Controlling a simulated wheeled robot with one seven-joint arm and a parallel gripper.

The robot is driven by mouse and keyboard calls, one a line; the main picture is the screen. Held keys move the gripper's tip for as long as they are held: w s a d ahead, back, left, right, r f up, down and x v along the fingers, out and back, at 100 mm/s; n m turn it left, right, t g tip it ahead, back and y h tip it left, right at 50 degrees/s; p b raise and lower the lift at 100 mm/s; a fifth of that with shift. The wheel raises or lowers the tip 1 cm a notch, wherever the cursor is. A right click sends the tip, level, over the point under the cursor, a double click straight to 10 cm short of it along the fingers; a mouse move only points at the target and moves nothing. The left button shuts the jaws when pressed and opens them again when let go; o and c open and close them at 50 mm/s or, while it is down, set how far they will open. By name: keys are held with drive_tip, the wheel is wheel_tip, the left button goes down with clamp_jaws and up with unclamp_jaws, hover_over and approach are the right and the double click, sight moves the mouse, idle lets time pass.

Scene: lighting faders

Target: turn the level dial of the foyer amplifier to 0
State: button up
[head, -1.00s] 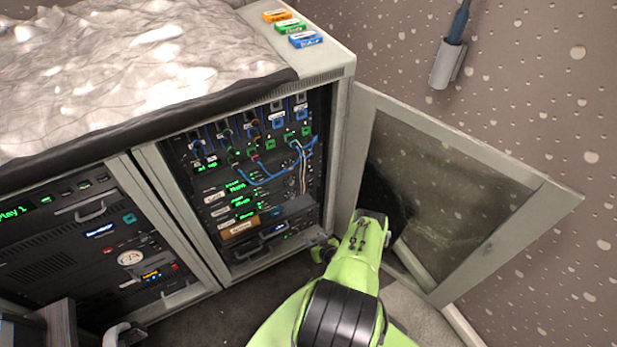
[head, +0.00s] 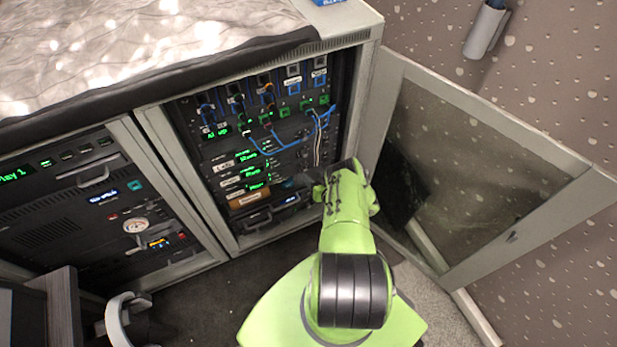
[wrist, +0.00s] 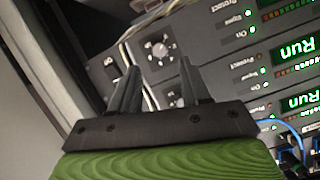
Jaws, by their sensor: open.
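My gripper (wrist: 159,68) is open and empty in the wrist view. Its two dark fingers point at the front of the amplifier stack. A round dial (wrist: 160,48) with pale scale marks shows just beyond and between the fingertips, apart from them as far as I can tell. Its setting is too small to read. The amplifiers (head: 257,171) are stacked in the open rack in the head view, with green displays and name labels. I cannot read which one is the foyer amplifier. In the head view my arm hides most of the gripper and the right ends of the lower units.
The open glass door (head: 478,170) stands to the right of my arm. Blue patch cables (head: 290,146) hang in front of the rack above the amplifiers. A closed rack bay (head: 95,215) is at left.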

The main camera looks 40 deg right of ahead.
sight(306, 170)
drive_tip(key=b+x, duration=0.2)
drive_tip(key=x, duration=0.3)
drive_tip(key=shift+f+b, duration=0.1)
drive_tip(key=shift+b, duration=0.3)
